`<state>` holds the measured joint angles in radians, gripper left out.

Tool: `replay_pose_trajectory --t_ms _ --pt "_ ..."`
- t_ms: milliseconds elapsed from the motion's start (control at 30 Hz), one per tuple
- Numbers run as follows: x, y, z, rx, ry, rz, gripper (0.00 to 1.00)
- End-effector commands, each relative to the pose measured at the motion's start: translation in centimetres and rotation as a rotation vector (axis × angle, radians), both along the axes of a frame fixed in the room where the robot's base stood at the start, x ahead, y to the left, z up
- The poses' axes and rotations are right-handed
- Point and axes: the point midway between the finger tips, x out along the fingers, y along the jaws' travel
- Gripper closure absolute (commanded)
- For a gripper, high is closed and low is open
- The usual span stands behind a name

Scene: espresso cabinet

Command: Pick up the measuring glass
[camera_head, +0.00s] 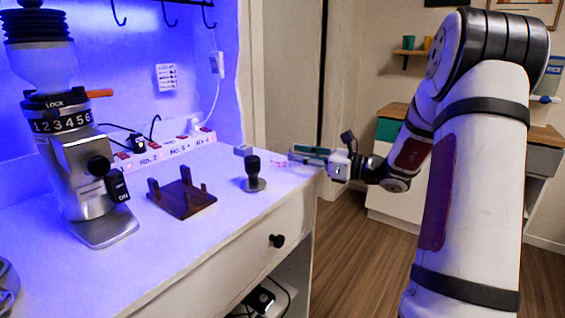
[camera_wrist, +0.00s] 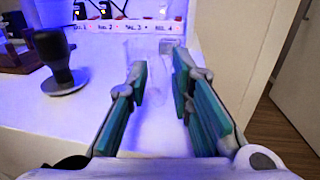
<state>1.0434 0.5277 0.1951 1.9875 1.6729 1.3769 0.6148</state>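The measuring glass (camera_head: 279,162) is clear and hard to make out; faint pinkish marks show near the right end of the white counter in the head view. In the wrist view a faint clear outline of the glass (camera_wrist: 153,50) appears ahead of and between the fingertips. My gripper (camera_head: 297,155) reaches in from the right over the counter's end, close to the glass. In the wrist view my gripper (camera_wrist: 159,70) is open, its teal-padded fingers apart. Contact with the glass cannot be told.
A black-handled tamper (camera_head: 253,174) stands just left of the glass. A dark wooden stand (camera_head: 182,197) and a grinder (camera_head: 88,180) are farther left. A power strip (camera_head: 170,150) runs along the wall. The counter's right edge lies under my gripper.

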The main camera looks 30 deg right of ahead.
Motion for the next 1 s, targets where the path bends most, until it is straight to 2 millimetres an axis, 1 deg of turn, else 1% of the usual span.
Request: replay_pose_trajectory --t_ms 33,67,400,533,667,833,867,1000 --pt "0.0 0.0 0.0 0.000 0.000 0.000 0.97" --pt "0.0 0.0 0.0 0.000 0.000 0.000 1.00" --pt "0.0 0.0 0.0 0.000 -0.001 0.001 1.00" --pt "0.0 0.0 0.4 0.000 -0.001 0.001 1.00" --pt "0.0 0.0 1.4 -0.001 -0.002 0.001 1.00" --pt "-0.1 0.1 3.7 -0.002 -0.002 0.001 1.00" --pt "-0.2 0.1 4.0 -0.002 -0.001 0.001 1.00" --pt "-3.1 1.4 4.0 0.001 0.002 -0.001 1.00"
